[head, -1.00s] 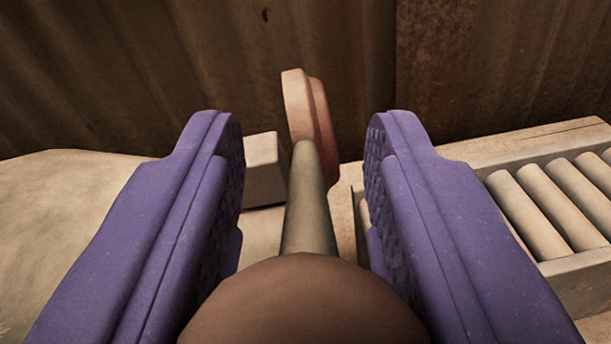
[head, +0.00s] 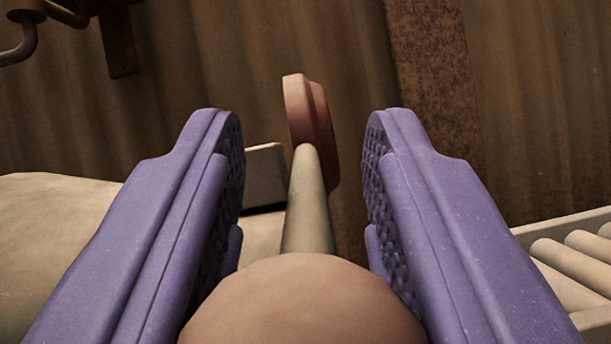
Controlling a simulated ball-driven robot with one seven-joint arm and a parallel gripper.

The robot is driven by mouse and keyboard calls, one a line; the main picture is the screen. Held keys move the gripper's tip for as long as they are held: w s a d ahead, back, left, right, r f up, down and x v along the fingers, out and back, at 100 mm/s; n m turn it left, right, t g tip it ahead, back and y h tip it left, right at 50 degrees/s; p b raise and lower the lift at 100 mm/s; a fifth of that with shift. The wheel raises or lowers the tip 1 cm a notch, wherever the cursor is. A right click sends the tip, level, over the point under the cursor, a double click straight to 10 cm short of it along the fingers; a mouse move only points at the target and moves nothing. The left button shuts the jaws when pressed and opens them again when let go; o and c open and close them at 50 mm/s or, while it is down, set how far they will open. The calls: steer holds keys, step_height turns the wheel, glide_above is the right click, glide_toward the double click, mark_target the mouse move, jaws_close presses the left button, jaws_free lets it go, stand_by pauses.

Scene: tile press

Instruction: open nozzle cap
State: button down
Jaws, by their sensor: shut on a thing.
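My gripper (head: 304,150) has two purple fingers with textured inner pads. It is shut on a large round brown knob (head: 303,305) low between the fingers. A grey-green rod (head: 308,205) runs from the knob to a reddish-brown rounded plate (head: 309,118), which shows beyond the fingertips. The knob, rod and plate look like one lever. The fingertips stand apart on either side of the rod. Where the pads touch the knob is mostly hidden. I cannot tell which part, if any, is the nozzle cap.
A brown corrugated wall (head: 230,70) with a rusty post (head: 430,90) stands behind. Dark metal hooks (head: 22,40) hang at the upper left. Pale rollers (head: 575,262) in a frame lie at the right. A beige rounded surface (head: 60,245) and a pale block (head: 265,175) lie at the left.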

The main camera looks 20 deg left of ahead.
steer(key=shift+a+f, duration=0.15)
steer(key=c, duration=1)
jaws_free()
steer(key=shift+o, duration=0.9)
steer(key=shift+w+f, duration=0.1)
steer(key=shift+w, duration=0.1)
steer(key=shift+s, duration=0.1)
steer(key=shift+s+f, duration=0.1)
steer(key=shift+s, duration=0.1)
steer(key=p+v, duration=0.2)
steer(key=v, duration=0.5)
steer(key=shift+s+f, duration=0.1)
steer(key=shift+f, duration=0.05)
